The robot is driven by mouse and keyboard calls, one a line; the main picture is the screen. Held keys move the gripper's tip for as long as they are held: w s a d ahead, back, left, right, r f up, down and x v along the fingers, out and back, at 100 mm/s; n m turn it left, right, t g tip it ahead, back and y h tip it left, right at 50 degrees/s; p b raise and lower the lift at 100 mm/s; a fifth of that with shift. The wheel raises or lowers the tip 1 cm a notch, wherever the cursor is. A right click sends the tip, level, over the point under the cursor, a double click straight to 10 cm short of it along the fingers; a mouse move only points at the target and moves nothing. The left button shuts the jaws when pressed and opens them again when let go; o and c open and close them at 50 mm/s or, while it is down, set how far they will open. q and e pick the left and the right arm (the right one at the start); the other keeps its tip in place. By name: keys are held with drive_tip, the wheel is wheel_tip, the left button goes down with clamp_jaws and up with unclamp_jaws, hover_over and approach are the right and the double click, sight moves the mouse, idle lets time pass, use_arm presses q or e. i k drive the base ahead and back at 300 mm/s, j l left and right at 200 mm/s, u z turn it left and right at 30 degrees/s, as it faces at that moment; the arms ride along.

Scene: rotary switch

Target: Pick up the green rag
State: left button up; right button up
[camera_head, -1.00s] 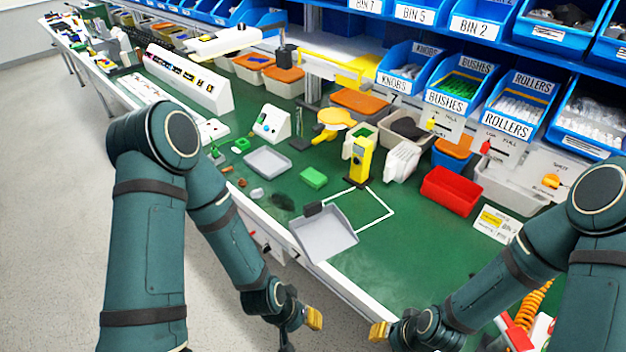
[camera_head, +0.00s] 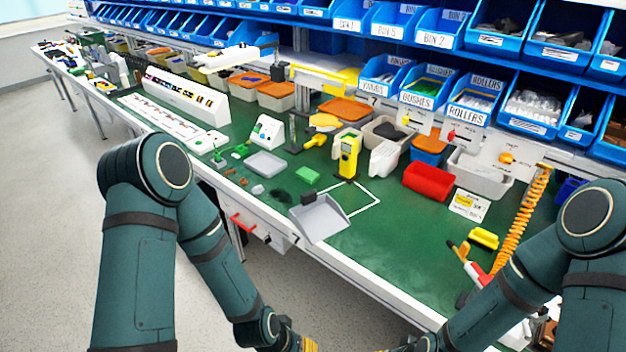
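A small bright green piece (camera_head: 307,176), which looks like the green rag, lies on the green bench top (camera_head: 400,250). It sits right of a grey tray (camera_head: 265,164) and behind a grey dustpan (camera_head: 320,219). My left gripper (camera_head: 308,345) is at the bottom edge, mostly cut off, with only a yellowish tip showing. My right gripper (camera_head: 404,348) is also at the bottom edge and barely shows. Both are in front of the bench, well apart from the green piece. Whether they are open or shut cannot be seen.
A yellow device (camera_head: 347,156) stands behind a white outlined square. A red bin (camera_head: 428,181) and an orange coiled hose (camera_head: 522,220) are to the right. Blue part bins (camera_head: 425,88) line the back. The front right bench top is mostly clear.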

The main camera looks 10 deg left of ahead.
sight(304, 174)
drive_tip(key=k+z, duration=0.1)
drive_tip(key=z, duration=1.25)
drive_tip(key=j+z, duration=0.1)
drive_tip(key=z, duration=0.8)
drive_tip(key=j+z, duration=0.15)
drive_tip(key=z, duration=0.3)
drive_tip(key=k+j, duration=0.25)
drive_tip(key=j, duration=0.15)
drive_tip(key=k+j, duration=0.25)
drive_tip(key=j, duration=0.2)
drive_tip(key=k+j, duration=0.2)
drive_tip(key=j, duration=0.2)
drive_tip(key=k+j, duration=0.25)
drive_tip(key=j, duration=0.15)
drive_tip(key=k+j, duration=0.25)
drive_tip(key=j, duration=0.2)
drive_tip(key=k+j, duration=0.25)
drive_tip(key=j, duration=0.15)
drive_tip(key=k+j, duration=0.1)
drive_tip(key=j, duration=0.75)
drive_tip(key=i+j, duration=0.15)
drive_tip(key=j, duration=0.1)
